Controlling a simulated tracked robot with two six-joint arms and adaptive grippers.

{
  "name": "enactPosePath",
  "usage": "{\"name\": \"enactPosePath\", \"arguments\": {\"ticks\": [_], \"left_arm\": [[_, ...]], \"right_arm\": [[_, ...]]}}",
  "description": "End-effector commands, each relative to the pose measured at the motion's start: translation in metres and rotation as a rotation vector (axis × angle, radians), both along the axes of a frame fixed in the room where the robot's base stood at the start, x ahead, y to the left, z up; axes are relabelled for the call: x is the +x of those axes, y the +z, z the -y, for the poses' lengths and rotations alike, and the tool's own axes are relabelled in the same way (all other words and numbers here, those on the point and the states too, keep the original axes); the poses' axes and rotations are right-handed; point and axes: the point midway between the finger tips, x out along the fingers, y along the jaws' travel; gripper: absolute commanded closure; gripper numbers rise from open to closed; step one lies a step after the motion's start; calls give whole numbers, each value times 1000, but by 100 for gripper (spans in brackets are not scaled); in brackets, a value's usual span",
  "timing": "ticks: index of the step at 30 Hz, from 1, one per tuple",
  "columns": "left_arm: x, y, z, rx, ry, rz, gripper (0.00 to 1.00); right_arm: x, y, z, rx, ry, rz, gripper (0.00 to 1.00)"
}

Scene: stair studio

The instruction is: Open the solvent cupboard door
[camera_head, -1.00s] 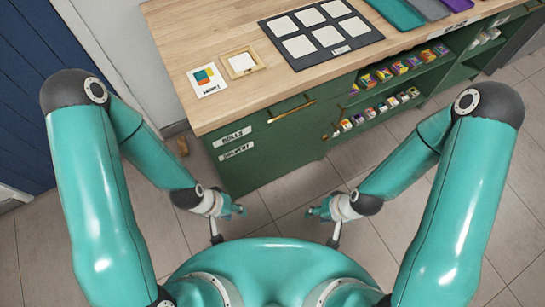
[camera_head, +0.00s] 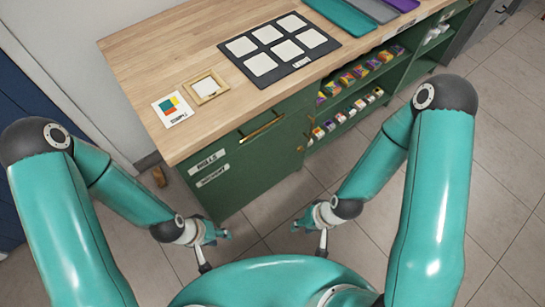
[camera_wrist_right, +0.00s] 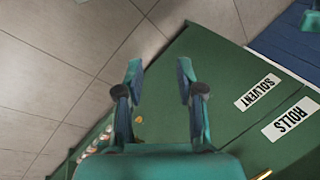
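The green solvent cupboard door (camera_head: 232,190) is the front panel below a drawer in the green bench unit. It looks shut. Its SOLVENT label (camera_head: 212,176) also shows in the right wrist view (camera_wrist_right: 258,92). A small brass knob (camera_head: 300,148) is on the front; it also shows in the wrist view (camera_wrist_right: 139,119). My right gripper (camera_head: 300,222) is in front of the unit, apart from it. In the wrist view its fingers (camera_wrist_right: 160,72) are spread and empty. My left gripper (camera_head: 222,233) is low in front of the unit, apart from it; its finger gap is unclear.
The drawer above has a ROLLS label (camera_head: 207,159) and a brass bar handle (camera_head: 263,125). Open shelves (camera_head: 345,112) with several small colourful items are to the right. The wooden worktop (camera_head: 180,65) overhangs the front. The tiled floor (camera_head: 460,190) is clear at the right.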

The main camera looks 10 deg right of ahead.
Motion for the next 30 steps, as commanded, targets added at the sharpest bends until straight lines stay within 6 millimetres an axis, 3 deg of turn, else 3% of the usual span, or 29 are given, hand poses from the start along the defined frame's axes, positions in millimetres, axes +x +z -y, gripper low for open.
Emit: {"name": "enactPosePath", "arguments": {"ticks": [5, 8, 12, 15, 21, 25, 30], "left_arm": [[0, 0, 0, 0, 0, 0, 60], [0, 0, 0, 0, 0, 0, 60], [0, -6, 0, 0, 0, 0, 60], [0, -37, 0, 0, 0, 0, 60], [0, -93, 0, 0, 0, 0, 60], [0, -140, 0, 0, 0, 0, 60], [0, -203, 0, 0, 0, 0, 60]], "right_arm": [[15, 1, 1, -6, 12, 75, 63], [43, 6, 0, -3, 46, 203, 63], [106, 21, -5, 14, 114, 486, 63], [155, 20, 0, 26, 144, 723, 63], [214, 22, 20, 32, 167, 1068, 63], [239, 15, 42, 25, 173, 1271, 63], [255, -5, 78, -4, 182, 1477, 63]]}}
